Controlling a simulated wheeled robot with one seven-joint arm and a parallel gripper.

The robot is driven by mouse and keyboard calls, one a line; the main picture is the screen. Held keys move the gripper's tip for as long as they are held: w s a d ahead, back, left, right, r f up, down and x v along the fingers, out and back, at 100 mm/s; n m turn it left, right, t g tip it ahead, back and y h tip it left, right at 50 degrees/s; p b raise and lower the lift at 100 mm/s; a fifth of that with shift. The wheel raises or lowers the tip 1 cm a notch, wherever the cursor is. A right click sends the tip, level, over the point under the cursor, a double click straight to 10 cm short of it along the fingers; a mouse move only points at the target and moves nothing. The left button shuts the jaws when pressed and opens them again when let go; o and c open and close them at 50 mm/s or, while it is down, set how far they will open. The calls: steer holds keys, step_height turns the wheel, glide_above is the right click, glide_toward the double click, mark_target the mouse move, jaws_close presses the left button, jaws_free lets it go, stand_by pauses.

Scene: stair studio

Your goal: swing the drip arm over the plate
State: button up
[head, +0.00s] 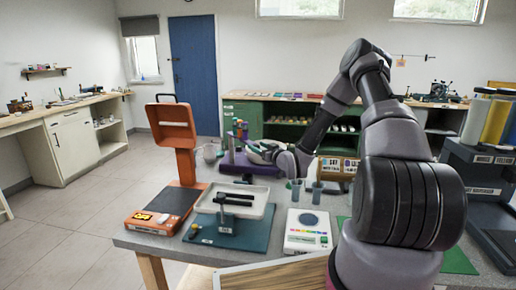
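A shallow pale tray (262,205) stands on a teal base (255,239) near the front of the grey table. Black bars (235,199) lie on or just over the tray; they may be the drip arm, but I cannot tell how they are joined. A small white scale (299,246) with a round grey plate (308,219) stands just right of the base. I cannot tell which surface is the task's plate. My gripper (262,151) is behind the tray, towards the table's back edge, apart from the bars. It is small and partly hidden by my wrist, so its fingers are unclear.
An orange device (175,140) with an upright panel stands left of the tray. Small cups (317,192) stand behind the scale. A purple stand (245,167) is near my gripper. A dark rack of rolls (487,150) is at the right. Open floor lies left.

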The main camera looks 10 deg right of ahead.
steer(key=v, duration=1.1)
steer(key=shift+w, duration=0.15)
